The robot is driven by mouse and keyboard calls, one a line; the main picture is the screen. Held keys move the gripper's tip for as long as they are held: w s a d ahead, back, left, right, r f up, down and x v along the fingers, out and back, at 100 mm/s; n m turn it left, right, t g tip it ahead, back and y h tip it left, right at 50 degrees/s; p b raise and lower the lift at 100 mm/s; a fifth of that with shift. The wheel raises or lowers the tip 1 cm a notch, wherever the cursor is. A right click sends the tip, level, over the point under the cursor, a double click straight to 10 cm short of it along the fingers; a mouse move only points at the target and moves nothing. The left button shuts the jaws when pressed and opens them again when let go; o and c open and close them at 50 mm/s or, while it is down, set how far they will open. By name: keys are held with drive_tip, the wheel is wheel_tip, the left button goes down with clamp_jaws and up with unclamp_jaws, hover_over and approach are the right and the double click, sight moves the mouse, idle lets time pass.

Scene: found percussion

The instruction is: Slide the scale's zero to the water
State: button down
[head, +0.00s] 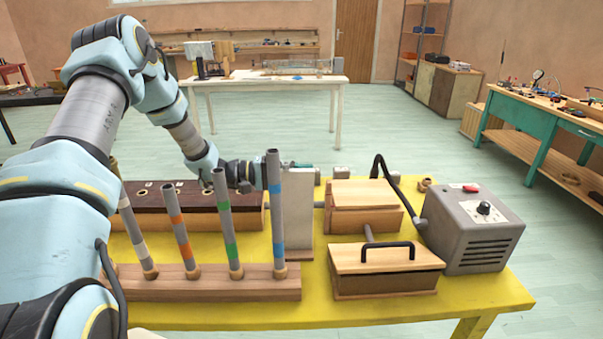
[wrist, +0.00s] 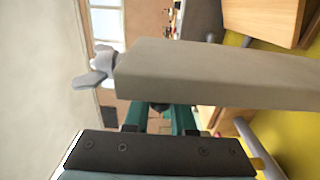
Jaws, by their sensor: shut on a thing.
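A pale grey upright board (head: 299,225) stands on the yellow table, between the pipe rack and the wooden boxes. It crosses the wrist view as a long grey slab (wrist: 215,72), with a grey wing-shaped knob (wrist: 92,78) at its left end. My gripper (head: 304,165) is at the board's top, reaching from the left. Its teal fingers (wrist: 160,118) run to the slab's edge in the wrist view. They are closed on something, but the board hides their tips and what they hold. I cannot make out scale marks, a zero or a water level in either view.
Striped pipes (head: 227,222) stand in a wooden rack (head: 215,290) at the front left. Wooden boxes (head: 385,262) and a grey machine (head: 475,230) with a black hose (head: 388,175) fill the right. The table's front strip (head: 440,312) is bare.

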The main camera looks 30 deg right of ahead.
idle(0.8)
drive_tip(key=shift+f, duration=0.35)
drive_tip(key=c, duration=0.8)
unclamp_jaws()
drive_tip(key=shift+o, duration=0.2)
drive_tip(key=b+v, duration=0.4)
drive_tip(key=v, duration=0.6)
drive_tip(key=shift+w+a, duration=0.2)
drive_tip(key=shift+a, duration=0.15)
drive_tip(key=shift+r, duration=0.2)
